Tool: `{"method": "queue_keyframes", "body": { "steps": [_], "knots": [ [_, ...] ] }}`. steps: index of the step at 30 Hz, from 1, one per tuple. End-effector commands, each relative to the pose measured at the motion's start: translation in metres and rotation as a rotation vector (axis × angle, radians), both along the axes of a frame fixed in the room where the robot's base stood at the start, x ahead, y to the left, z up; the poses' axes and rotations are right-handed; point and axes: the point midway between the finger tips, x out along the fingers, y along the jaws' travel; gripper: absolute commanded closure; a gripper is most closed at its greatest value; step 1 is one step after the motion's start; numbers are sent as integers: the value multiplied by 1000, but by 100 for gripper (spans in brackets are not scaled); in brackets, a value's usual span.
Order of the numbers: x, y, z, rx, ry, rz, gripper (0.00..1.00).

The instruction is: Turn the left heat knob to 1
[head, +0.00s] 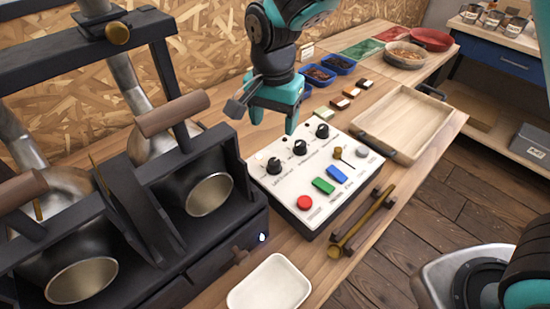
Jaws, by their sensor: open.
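The white control box (338,197) stands on the wooden bench in the head view. It has three black knobs along its far edge. The left heat knob (274,166) is the leftmost of them; its pointer setting is too small to read. The middle knob (300,147) and the right knob (322,131) sit beside it in a row. My gripper (272,120) is open and empty, with its fingers pointing down. It hangs above and behind the left and middle knobs, apart from them.
The dark roaster with two metal drums (210,194) stands close left of the box. A white tray (270,284) lies in front, a brass scoop (361,222) along the box's right side. A wooden tray (407,120) and blue bean bins (338,64) are farther back.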

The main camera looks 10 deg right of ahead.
Motion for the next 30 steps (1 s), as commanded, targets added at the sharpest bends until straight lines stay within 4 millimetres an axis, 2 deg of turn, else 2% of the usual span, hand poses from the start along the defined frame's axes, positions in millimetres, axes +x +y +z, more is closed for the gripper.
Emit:
{"method": "queue_keyframes", "body": {
  "steps": [1, 9, 15, 21, 29, 30],
  "knots": [
    [-1, 0, -13, -3, 5, 1, 36],
    [-1, -1, -74, -2, 5, 1, 36],
    [0, -2, -107, -1, 3, -1, 36],
    [0, -2, -122, 1, 1, -2, 36],
    [0, -2, -123, 1, -1, -2, 36],
    [0, -2, -123, 1, -1, -2, 38]
  ]
}}
